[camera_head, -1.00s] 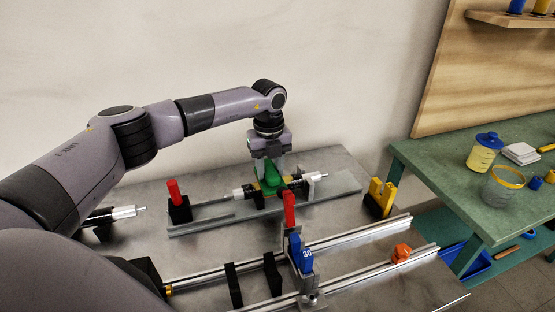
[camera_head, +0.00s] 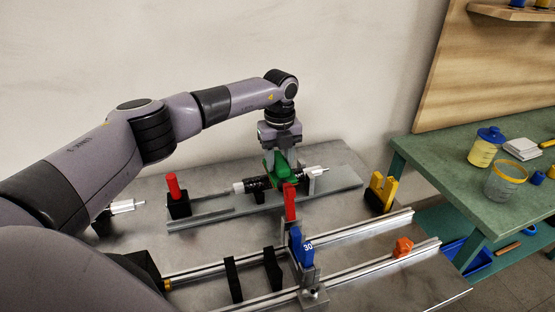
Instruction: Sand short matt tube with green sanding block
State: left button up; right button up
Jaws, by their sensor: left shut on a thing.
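The short tube (camera_head: 256,184) is black and lies level across a grey metal rail fixture (camera_head: 215,208), with lighter metal end pieces at both sides. The green sanding block (camera_head: 282,172) sits at the tube, toward its right part, and seems to rest on it. My left gripper (camera_head: 281,158) comes down from above and is shut on the green sanding block. Its fingers hide part of the block and the tube. My right gripper is not in view.
A red-handled black clamp (camera_head: 177,195) stands left of the tube. A yellow stand (camera_head: 380,192) is at the right. In front are rails with a red lever (camera_head: 290,202) and a blue block marked 30 (camera_head: 302,248). A green bench (camera_head: 460,170) holds jars.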

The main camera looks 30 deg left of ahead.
pick_arm(q)
jog(key=shift+d+r+p, duration=0.1)
jog(key=shift+r+p, duration=1.2)
jog(key=shift+r, duration=0.15)
notch_tip(320, 180, up, 2)
jog(key=shift+p, duration=0.55)
